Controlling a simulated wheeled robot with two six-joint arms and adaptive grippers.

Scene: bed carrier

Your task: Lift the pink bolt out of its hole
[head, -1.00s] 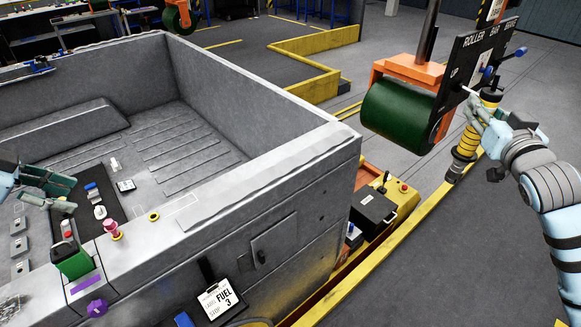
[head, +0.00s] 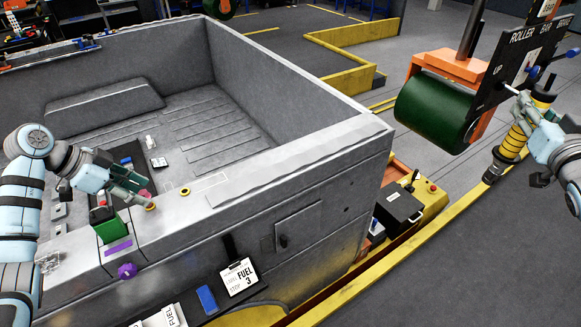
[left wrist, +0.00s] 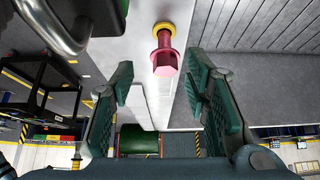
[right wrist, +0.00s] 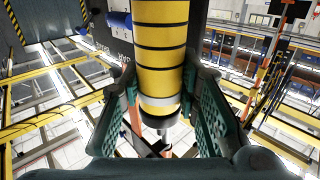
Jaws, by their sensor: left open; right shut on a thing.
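The pink bolt (left wrist: 164,52) stands in a yellow-ringed hole (left wrist: 164,27) on the grey ledge in the left wrist view. My left gripper (left wrist: 158,88) is open, its fingers apart on either side of the line to the bolt; the bolt head is just beyond the fingertips, untouched. In the head view the left gripper (head: 140,199) covers most of the bolt, and the yellow ring (head: 151,207) shows beside the fingertips. My right gripper (head: 527,106) is shut on the yellow-and-black striped cylinder (right wrist: 160,50) by the roller bar sign.
A second yellow ring (head: 185,191) lies on the ledge right of the bolt. A green box (head: 110,230) and a purple knob (head: 127,270) are left and in front. The deep grey bed (head: 290,97) opens behind. A green roller (head: 438,108) hangs at right.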

